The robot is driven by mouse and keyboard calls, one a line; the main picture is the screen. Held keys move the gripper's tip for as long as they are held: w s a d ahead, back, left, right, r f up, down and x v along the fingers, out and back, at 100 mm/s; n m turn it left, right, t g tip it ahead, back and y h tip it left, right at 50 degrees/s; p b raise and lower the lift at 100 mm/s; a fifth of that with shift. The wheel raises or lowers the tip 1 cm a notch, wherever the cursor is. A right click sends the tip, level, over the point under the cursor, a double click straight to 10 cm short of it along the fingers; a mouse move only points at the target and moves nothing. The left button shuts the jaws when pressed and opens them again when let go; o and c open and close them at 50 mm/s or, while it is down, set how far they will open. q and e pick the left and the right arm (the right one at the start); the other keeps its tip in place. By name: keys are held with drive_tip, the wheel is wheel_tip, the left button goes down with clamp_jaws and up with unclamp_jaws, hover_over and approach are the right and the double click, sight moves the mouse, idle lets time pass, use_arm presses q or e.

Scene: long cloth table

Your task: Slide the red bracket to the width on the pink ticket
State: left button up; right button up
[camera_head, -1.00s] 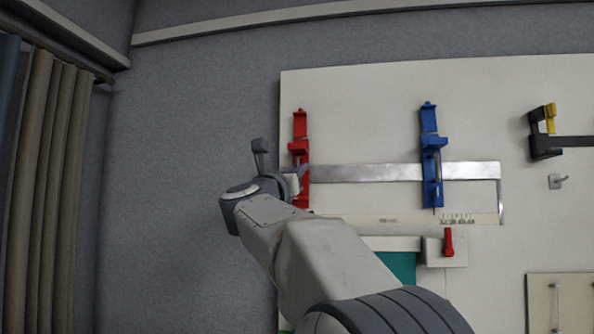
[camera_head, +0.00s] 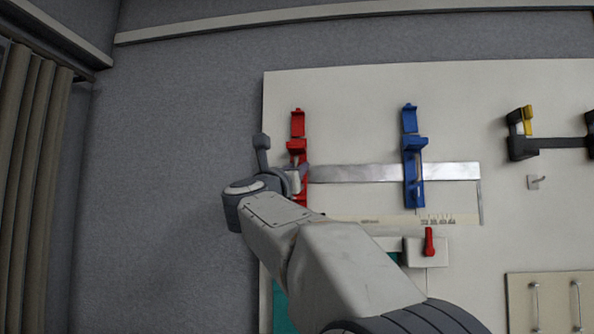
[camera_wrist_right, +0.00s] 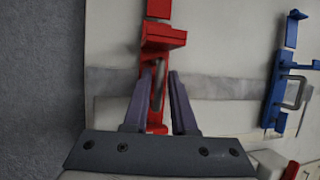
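The red bracket (camera_head: 297,147) is upright at the left end of a horizontal metal bar (camera_head: 350,173) on a pale wall board. A blue bracket (camera_head: 412,160) sits on the same bar further right. My right gripper (camera_head: 297,178) is at the lower part of the red bracket and partly hides it. In the right wrist view, its two fingers (camera_wrist_right: 160,98) stand apart on either side of the red bracket (camera_wrist_right: 158,60), with a gap visible on the right side. Whether they touch it is unclear. I cannot make out a pink ticket. My left gripper is not in view.
A pale strip with small dark marks (camera_head: 435,219) lies below the bar. Under it is a white block with a red lever (camera_head: 429,242). A black and yellow clamp (camera_head: 522,135) and a small hook (camera_head: 536,182) are at right. The bar between the brackets is clear.

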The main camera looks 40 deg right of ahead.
drive_tip(key=b+v, duration=0.6)
drive_tip(key=v, duration=0.4)
drive_tip(key=shift+a, duration=0.2)
drive_tip(key=shift+f, duration=0.1)
